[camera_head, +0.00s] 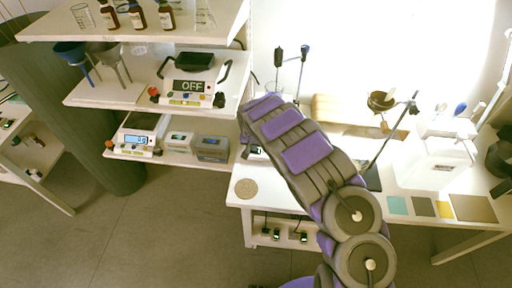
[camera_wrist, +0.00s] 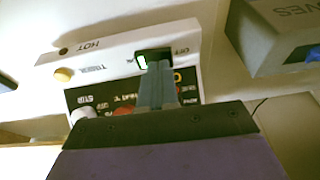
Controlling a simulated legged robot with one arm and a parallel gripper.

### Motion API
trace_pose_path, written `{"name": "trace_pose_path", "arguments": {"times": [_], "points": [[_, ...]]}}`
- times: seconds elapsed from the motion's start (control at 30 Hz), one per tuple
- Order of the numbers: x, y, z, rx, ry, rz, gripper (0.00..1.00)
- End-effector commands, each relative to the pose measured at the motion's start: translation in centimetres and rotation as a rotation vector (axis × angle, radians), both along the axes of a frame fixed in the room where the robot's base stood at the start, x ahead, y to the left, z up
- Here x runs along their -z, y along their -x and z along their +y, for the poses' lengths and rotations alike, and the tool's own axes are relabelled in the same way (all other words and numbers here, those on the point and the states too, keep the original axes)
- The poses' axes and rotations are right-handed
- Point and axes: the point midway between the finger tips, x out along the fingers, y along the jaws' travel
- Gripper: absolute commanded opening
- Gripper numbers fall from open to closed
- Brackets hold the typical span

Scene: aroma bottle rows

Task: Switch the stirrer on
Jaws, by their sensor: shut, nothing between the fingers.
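In the wrist view the stirrer's white control panel (camera_wrist: 112,52) fills the upper middle, tilted, with lettering such as HOT and TIMER upside down. A black rocker switch (camera_wrist: 146,58) with a pale green patch sits near the panel's right end. My gripper (camera_wrist: 155,68) is shut and empty, its grey fingertips at the switch and partly covering it. Whether they touch it I cannot tell. In the head view my arm hides the gripper.
A grey box (camera_wrist: 280,35) stands close to the right of the panel. In the head view, a shelf at left holds a device reading OFF (camera_head: 190,86), a display device (camera_head: 138,139) and small boxes (camera_head: 212,147). A white table (camera_head: 270,187) stands under my arm.

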Motion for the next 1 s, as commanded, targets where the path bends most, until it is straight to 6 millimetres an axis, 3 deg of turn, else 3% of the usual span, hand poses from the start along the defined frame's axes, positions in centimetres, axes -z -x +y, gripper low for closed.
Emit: {"name": "trace_pose_path", "arguments": {"times": [0.37,0.57,1.0], "points": [[-0.8,-0.1,-0.2,0.001,0.001,0.000,0.00],[-4.4,-0.8,-0.8,0.003,0.001,-0.001,0.00],[-11.4,1.5,-2.4,0.002,0.000,-0.002,0.00]]}}
